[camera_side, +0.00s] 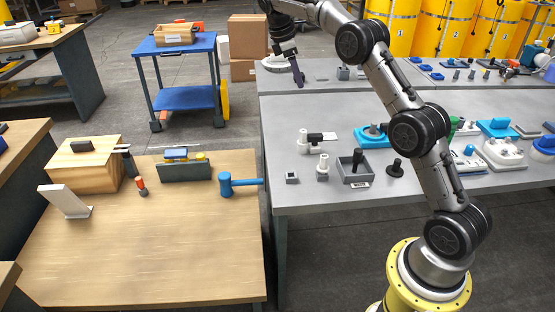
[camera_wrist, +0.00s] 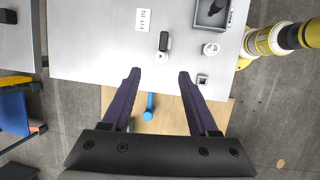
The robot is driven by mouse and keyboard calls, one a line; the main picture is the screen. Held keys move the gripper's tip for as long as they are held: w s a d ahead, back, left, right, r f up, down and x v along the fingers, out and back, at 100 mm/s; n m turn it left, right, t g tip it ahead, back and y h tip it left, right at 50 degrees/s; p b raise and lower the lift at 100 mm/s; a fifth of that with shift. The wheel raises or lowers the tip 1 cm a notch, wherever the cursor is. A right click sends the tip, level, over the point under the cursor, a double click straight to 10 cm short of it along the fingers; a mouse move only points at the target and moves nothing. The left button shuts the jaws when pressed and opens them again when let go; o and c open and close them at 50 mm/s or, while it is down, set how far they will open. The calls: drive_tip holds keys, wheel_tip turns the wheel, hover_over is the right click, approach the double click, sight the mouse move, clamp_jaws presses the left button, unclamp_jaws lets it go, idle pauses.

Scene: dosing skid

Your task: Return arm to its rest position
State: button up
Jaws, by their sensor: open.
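My gripper (camera_side: 298,76) is raised high at the far left edge of the grey workbench (camera_side: 300,196) in the side view, its fingers pointing down. In the wrist view my gripper (camera_wrist: 156,80) shows two dark purple fingers spread wide apart with nothing between them. The arm reaches up from its yellow base and bends over to the left. The gripper touches nothing that I can see.
Several fittings stand on the bench, including a white valve (camera_side: 304,142) and a grey bin (camera_side: 346,170). A wooden table (camera_side: 150,240) at left holds a blue mallet (camera_side: 226,184) and a wooden box (camera_side: 84,172). A blue cart (camera_side: 186,98) stands behind. The air around the gripper looks clear.

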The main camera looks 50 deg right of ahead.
drive_tip(key=s+a+r+t, duration=0.2)
drive_tip(key=s+a+r, duration=0.6)
drive_tip(key=r, duration=0.5)
drive_tip(key=s+a+r+t, duration=0.3)
drive_tip(key=s+a, duration=0.4)
drive_tip(key=s, duration=0.4)
drive_tip(key=s+a+f+m+t+y, duration=0.1)
drive_tip(key=s+a+f+m, duration=0.15)
drive_tip(key=s, duration=0.35)
drive_tip(key=s+a+f+m+t+y, duration=0.1)
drive_tip(key=s+a+f, duration=0.2)
drive_tip(key=s, duration=0.2)
drive_tip(key=s+a+f+m+y, duration=0.1)
drive_tip(key=s+a+f+m, duration=0.1)
drive_tip(key=s+f+m, duration=0.3)
wheel_tip(320, 180, down, 5)
drive_tip(key=shift+s+a+r+m+y, duration=0.15)
drive_tip(key=shift+s+a+m+y, duration=0.1)
drive_tip(key=shift+m+y, duration=0.1)
